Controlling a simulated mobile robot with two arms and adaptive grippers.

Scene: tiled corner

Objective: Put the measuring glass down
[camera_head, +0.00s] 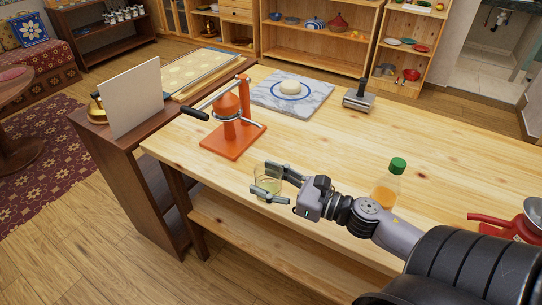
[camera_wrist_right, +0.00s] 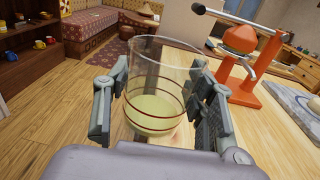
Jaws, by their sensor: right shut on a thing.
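The measuring glass (camera_head: 268,184) is clear, with a little pale yellow-green liquid in its lower part. In the right wrist view the glass (camera_wrist_right: 158,88) shows thin dark red rings and stands about upright. My right gripper (camera_head: 265,181) is shut around its sides, one finger on each side. The glass is at the front edge of the wooden table (camera_head: 330,165), near its left end. I cannot tell whether its base touches the tabletop. My left gripper is not in view.
An orange press (camera_head: 232,125) stands behind the glass, also in the right wrist view (camera_wrist_right: 245,75). A marble board (camera_head: 318,96) with a pale round lump lies further back. A green-capped bottle (camera_head: 388,185) stands beside my right arm.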

